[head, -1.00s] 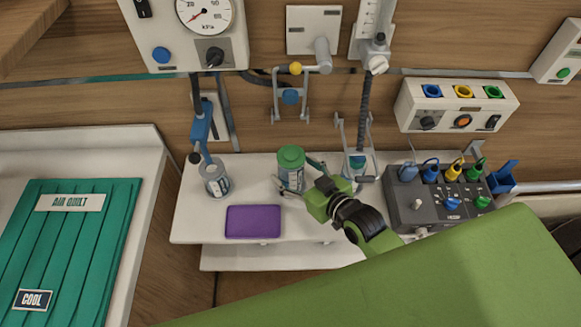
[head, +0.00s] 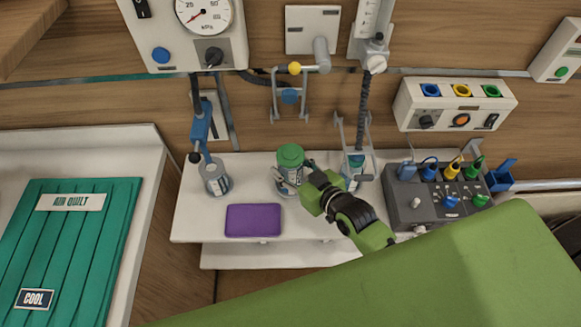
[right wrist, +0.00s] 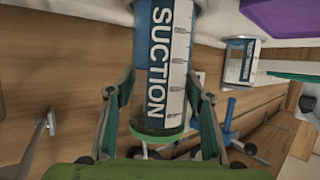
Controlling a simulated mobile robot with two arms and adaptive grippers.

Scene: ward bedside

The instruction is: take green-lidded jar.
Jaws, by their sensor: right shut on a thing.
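The green-lidded jar (head: 290,157) stands upright on the white shelf (head: 194,220), behind the purple pad. My right gripper (head: 297,178) reaches it from the right and is shut on its body below the lid. In the right wrist view the jar (right wrist: 166,62) shows a SUCTION label and measuring marks, with its green lid towards the camera. The right gripper's fingers (right wrist: 160,98) lie along both sides of the jar there. The jar's base is cut off in that view. My left gripper is not in view.
A clear jar (head: 216,180) stands left on the shelf, below a blue fitting. The purple pad (head: 253,220) lies in front. A blue-topped jar (head: 355,165) in a wire holder and a grey control box (head: 437,203) stand close on the right.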

